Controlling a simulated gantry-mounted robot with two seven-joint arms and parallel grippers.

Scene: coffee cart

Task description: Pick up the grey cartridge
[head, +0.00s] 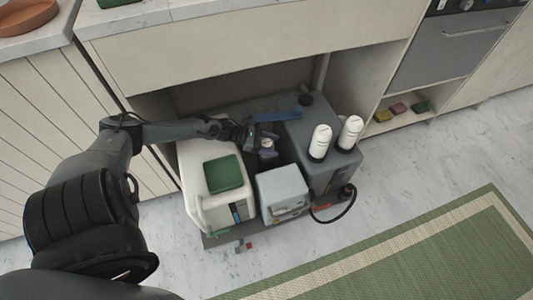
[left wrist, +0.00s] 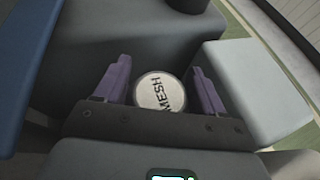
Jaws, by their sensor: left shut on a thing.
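My left gripper (head: 268,143) is at the middle of the cart, between the white machine and the dark grey unit. Its purple fingers also show in the left wrist view (left wrist: 160,68), one on each side of the cartridge (left wrist: 160,92). The gripper is shut on it. In the head view only a small pale part of the cartridge (head: 267,143) shows between the fingers. My right gripper is not in view.
A white machine (head: 190,170) with a green block (head: 223,174) on top stands left. A light grey box (head: 282,187) stands in front. The dark grey unit (head: 345,170) carries two white cylinders (head: 320,140) at right. A blue bar (head: 277,115) lies behind.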

